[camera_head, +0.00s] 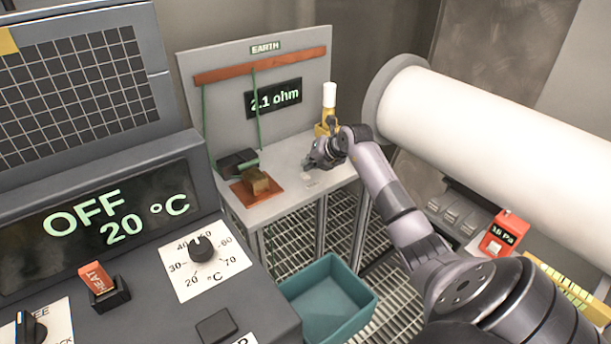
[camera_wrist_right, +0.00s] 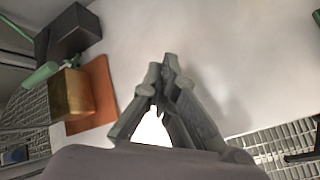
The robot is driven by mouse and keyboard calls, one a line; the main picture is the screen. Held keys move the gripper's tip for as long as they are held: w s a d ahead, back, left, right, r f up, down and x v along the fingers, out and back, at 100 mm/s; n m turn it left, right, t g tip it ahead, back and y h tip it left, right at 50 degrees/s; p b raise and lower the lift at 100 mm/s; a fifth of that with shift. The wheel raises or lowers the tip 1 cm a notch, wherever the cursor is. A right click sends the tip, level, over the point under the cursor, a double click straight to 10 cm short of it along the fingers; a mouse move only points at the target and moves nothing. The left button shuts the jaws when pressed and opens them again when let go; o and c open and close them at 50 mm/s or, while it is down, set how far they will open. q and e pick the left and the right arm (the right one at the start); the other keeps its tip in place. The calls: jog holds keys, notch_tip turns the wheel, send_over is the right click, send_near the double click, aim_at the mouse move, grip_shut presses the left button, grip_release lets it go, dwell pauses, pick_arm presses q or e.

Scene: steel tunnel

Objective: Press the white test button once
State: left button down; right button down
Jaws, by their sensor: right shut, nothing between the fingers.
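My right gripper (camera_head: 311,164) is over the pale table of the EARTH station, its fingers pointing down and closed together with nothing between them. It also shows in the wrist view (camera_wrist_right: 166,75), fingertips meeting above the bare white tabletop. A small whitish patch (camera_head: 311,180) lies on the table just in front of the fingers in the head view; it may be the white test button, but I cannot tell for sure. A bright white shape (camera_wrist_right: 150,130) shows between the finger bases in the wrist view. Whether the fingers touch anything is unclear. My left gripper is not in view.
A brass block (camera_head: 258,182) sits on a brown plate, with a black clamp (camera_head: 238,162) behind it. A white-topped yellow holder (camera_head: 329,95) stands behind my gripper. The board display (camera_head: 273,98) reads 2.1 ohm. A teal bin (camera_head: 330,300) is below; a large white roll (camera_head: 480,140) is right.

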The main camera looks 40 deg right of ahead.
aim_at(308, 174)
jog(key=shift+f, duration=0.1)
dwell(0.7)
jog(key=shift+f, duration=0.3)
jog(key=shift+f+b, duration=0.45)
jog(key=shift+f, duration=0.1)
dwell(0.6)
jog(key=shift+r, duration=0.1)
jog(key=shift+r+p, duration=0.75)
jog(key=shift+r, duration=0.1)
notch_tip(308, 174, up, 5)
jog(key=p, duration=0.4)
dwell(0.4)
